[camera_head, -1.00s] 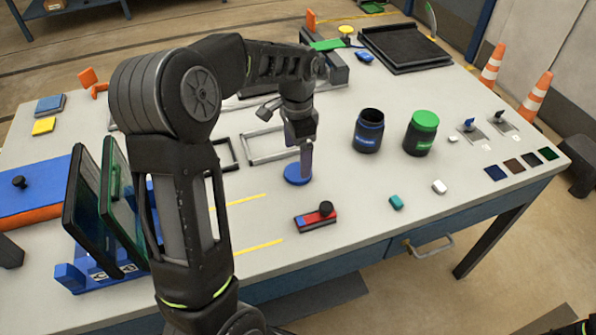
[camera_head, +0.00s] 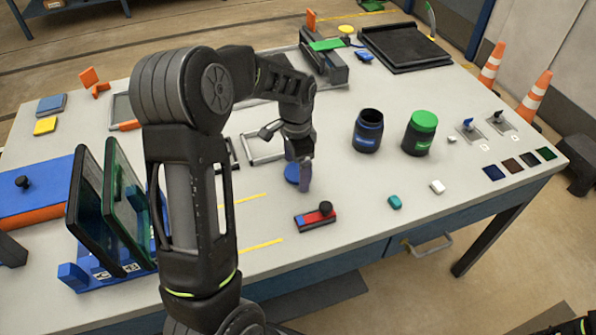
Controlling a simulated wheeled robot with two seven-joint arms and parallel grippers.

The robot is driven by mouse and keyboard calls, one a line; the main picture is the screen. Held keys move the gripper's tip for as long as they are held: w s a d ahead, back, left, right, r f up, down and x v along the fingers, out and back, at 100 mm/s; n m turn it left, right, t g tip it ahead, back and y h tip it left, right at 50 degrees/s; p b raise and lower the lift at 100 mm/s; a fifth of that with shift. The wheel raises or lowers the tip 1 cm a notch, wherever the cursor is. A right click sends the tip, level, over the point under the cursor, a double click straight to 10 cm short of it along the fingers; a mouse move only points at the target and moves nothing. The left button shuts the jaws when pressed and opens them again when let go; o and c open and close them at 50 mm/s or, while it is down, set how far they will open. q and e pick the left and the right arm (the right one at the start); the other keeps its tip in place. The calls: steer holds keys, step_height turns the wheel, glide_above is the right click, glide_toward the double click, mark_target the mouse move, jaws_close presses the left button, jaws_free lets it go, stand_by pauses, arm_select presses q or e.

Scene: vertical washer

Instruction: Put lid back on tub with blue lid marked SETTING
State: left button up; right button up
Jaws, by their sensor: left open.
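The open dark tub with a blue label (camera_head: 368,131) stands upright on the table, right of centre. A round blue lid (camera_head: 291,173) lies on the table left of it, partly hidden by my gripper. My left gripper (camera_head: 304,184) points down at the lid's right side, open; the near finger covers part of the lid, and I cannot tell whether they touch. A second tub with a green lid (camera_head: 420,132) stands to the right of the open tub. The label text is too small to read. My right gripper is not in view.
A red and blue block with a black knob (camera_head: 316,216) lies in front of the lid. A teal piece (camera_head: 395,202) and a white piece (camera_head: 437,187) lie before the tubs. A grey frame (camera_head: 262,147) lies behind the gripper. Table between lid and tubs is clear.

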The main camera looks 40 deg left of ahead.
mark_target(297, 172)
arm_select(q)
steer(key=shift+c, duration=0.5)
steer(key=c, duration=1.3)
steer(key=shift+r, duration=0.1)
step_height(297, 172, up, 10)
steer(key=b, duration=0.1)
